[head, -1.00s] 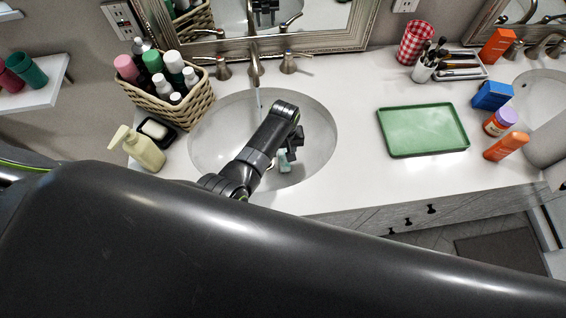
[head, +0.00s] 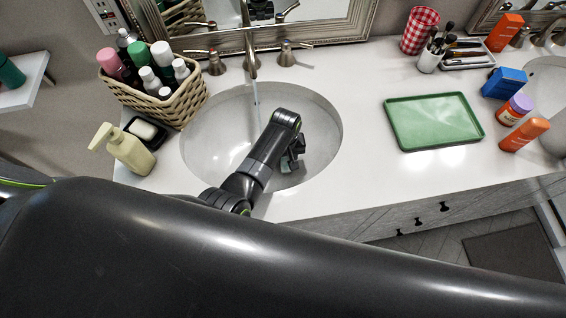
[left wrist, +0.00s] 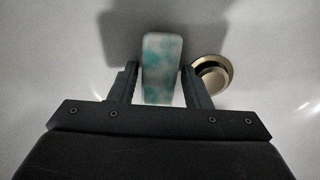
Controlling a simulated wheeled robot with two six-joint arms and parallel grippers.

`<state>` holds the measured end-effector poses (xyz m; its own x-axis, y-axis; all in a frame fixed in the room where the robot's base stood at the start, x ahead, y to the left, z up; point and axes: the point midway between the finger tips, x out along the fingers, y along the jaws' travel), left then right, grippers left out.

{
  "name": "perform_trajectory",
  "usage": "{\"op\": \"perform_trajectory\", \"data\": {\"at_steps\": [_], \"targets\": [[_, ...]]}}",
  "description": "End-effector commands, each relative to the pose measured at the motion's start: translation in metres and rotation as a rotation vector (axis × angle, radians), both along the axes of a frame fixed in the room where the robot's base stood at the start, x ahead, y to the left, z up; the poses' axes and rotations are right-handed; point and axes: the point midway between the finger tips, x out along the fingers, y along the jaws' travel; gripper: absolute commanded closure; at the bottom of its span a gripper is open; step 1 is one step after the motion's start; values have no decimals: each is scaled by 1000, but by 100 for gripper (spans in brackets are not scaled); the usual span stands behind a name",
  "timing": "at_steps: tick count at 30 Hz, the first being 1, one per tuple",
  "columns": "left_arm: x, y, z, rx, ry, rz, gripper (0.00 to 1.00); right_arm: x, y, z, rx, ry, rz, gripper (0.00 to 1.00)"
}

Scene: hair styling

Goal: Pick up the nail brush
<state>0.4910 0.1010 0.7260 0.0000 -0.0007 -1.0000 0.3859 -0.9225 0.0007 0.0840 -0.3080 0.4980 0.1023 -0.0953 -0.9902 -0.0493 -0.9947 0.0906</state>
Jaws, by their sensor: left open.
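The nail brush (left wrist: 162,62), a small block mottled in pale white and teal, lies in the sink basin (head: 225,125). In the left wrist view it sits between the two fingers of my left gripper (left wrist: 160,75), with its far end reaching past the fingertips. The gripper is open, one finger on each side of the brush; I cannot tell whether either touches it. In the head view my left gripper (head: 292,160) is low in the basin and hides the brush. My right gripper is not in view.
A drain (left wrist: 212,75) is just right of the brush. The faucet (head: 249,50) runs water behind my arm. A wicker basket of bottles (head: 160,108), a soap pump (head: 125,150) and a soap dish (head: 146,131) stand left of the sink. A green tray (head: 435,120) lies right.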

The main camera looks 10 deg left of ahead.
Motion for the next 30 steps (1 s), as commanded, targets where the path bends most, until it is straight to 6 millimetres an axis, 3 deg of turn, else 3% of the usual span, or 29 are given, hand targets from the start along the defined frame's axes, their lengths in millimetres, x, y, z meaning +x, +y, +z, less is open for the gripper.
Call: {"op": "perform_trajectory", "data": {"at_steps": [8,16,30], "targets": [[0,-1,-1,0,0,1,56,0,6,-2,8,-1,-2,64],[0,0,-2,0,0,1,90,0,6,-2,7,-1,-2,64],[1,1,9,0,0,0,90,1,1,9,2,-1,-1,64]]}}
